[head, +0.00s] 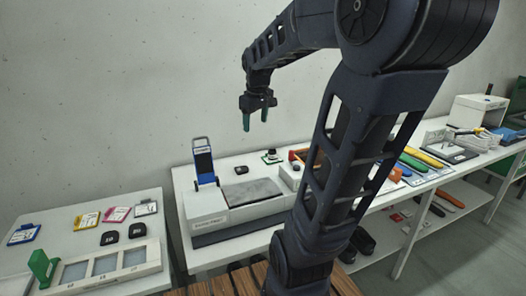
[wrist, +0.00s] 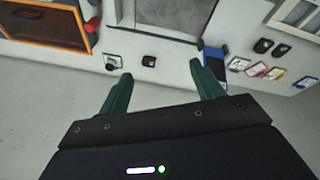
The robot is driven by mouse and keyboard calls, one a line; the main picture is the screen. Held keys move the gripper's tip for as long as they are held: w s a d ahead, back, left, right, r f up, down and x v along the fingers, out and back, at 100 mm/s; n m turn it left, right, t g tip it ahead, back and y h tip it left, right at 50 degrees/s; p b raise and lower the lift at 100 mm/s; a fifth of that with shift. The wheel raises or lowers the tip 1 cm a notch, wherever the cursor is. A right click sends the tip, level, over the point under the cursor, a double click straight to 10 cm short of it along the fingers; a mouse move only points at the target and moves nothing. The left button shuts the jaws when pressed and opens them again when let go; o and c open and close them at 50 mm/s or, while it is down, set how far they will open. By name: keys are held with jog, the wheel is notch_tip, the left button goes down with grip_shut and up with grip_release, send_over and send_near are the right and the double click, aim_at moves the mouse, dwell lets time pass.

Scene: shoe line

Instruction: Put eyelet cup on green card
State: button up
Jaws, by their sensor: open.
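My gripper (head: 256,122) is open and empty, high above the back of the white bench. Its two green fingers also show in the wrist view (wrist: 161,70). A small white card with a green edge (head: 264,160) lies on the bench right of the grey machine; it also shows in the wrist view (wrist: 106,58). A small dark round piece (head: 271,153), perhaps the eyelet cup, appears to sit on that card; it shows too in the wrist view (wrist: 111,66). A separate small black piece (head: 241,169) lies left of the card (wrist: 149,60).
A white and grey machine (head: 209,222) with a blue upright device (head: 203,163) stands on the bench. The left table holds blue (head: 25,234), yellow (head: 87,221) and pink (head: 117,214) cards, black pieces (head: 109,238) and a framed tray (head: 138,258).

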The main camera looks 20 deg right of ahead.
jog(key=s+a+f+m, duration=0.1)
jog(key=s+f+m, duration=0.1)
jog(key=s, duration=0.5)
jog(key=s+a+f+m+t, duration=0.1)
jog(key=s+a+f+m, duration=0.1)
jog(key=s, duration=0.5)
jog(key=shift+s+a+f+m+y, duration=0.2)
jog(key=shift+m+y, duration=0.1)
jog(key=shift+m, duration=0.1)
